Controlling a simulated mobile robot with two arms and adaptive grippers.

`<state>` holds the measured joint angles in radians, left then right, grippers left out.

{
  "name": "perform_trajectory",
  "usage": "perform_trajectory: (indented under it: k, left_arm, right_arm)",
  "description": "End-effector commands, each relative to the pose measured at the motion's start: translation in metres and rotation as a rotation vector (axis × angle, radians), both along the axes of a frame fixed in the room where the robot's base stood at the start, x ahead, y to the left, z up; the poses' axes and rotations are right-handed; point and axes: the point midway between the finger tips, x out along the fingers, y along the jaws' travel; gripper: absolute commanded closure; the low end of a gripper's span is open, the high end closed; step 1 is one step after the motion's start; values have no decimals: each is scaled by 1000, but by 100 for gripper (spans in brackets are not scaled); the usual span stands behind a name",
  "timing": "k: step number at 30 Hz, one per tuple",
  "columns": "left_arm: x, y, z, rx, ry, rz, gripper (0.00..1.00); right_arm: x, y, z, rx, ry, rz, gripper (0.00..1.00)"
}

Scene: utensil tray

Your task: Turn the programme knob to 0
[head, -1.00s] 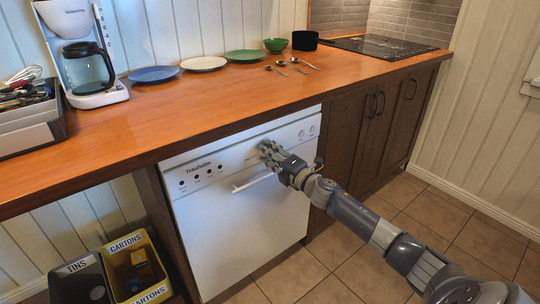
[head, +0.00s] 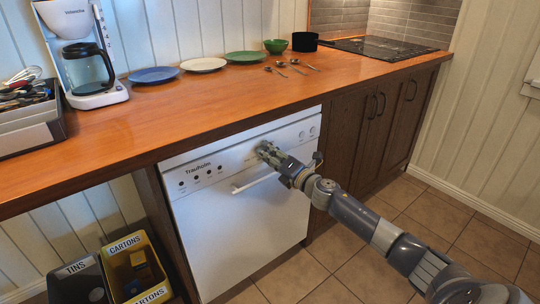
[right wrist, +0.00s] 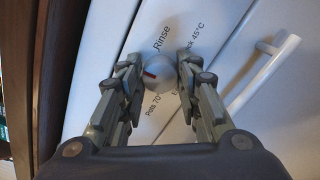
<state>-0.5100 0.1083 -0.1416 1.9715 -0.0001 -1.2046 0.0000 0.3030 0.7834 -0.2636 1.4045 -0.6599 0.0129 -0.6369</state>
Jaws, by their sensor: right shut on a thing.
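The white dishwasher (head: 240,225) stands under the counter, its control panel (head: 225,160) along the top. In the right wrist view, the round grey programme knob (right wrist: 160,76) sits between the fingers of my right gripper (right wrist: 157,75), which is shut on it. A red mark on the knob points to the left in that view. Around the knob I read "Rinse", "Pots 70°" and part of "Quick 45°C"; no 0 label is visible. In the head view, my right gripper (head: 263,151) covers the knob. My left gripper is not in view.
A white door handle (head: 253,183) sticks out just below the panel; it also shows in the right wrist view (right wrist: 262,72). The wooden counter (head: 200,105) overhangs above. Small lamps and buttons lie along the panel. The floor in front is clear.

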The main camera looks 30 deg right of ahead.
Motion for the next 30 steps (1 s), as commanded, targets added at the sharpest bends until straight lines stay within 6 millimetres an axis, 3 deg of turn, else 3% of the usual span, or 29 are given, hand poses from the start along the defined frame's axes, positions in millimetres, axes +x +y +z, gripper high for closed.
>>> perform_trajectory:
  k: [3,4,6,20,30]
  left_arm:
    - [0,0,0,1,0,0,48]
    - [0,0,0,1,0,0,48]
    - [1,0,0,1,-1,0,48]
    - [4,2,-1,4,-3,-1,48]
    - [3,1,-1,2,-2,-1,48]
  right_arm:
    - [0,1,-1,-1,0,2,92]
    - [0,1,-1,-1,0,2,62]
    - [0,1,-1,-1,1,2,48]
    - [-6,-1,-1,1,1,0,48]
    - [-50,-3,-3,2,4,1,48]
